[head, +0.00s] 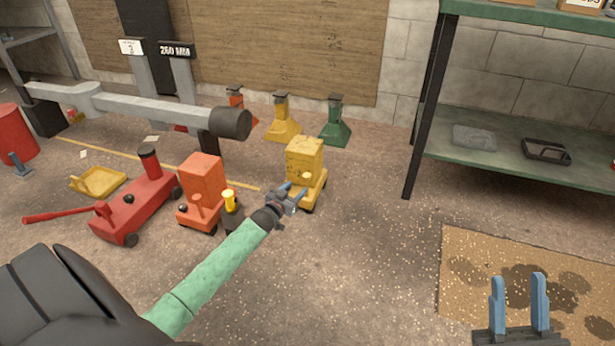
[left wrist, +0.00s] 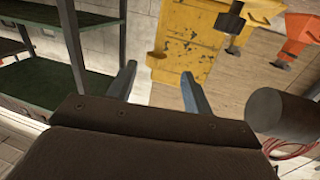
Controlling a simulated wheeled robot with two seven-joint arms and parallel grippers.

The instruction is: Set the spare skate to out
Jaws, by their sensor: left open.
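Two small wheeled skates stand on the floor in the head view: a yellow one (head: 304,160) and an orange one (head: 203,176). No label shows which is the spare. A small knob (head: 307,175) sits low on the yellow skate's front. My left gripper (head: 291,193) is open and empty, just in front of the yellow skate; contact cannot be told. The left wrist view is upside down and shows worn yellow paint (left wrist: 185,45), apparently the yellow skate, beyond the spread fingers. My right gripper (head: 519,290) is open and empty, far to the right.
A red floor jack (head: 132,208) is left of the orange skate. A grey beam (head: 150,108) with a dark round end hangs above. Yellow (head: 283,122) and green (head: 335,125) jack stands are behind. A green shelf (head: 510,170) and stained mat (head: 465,250) are right.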

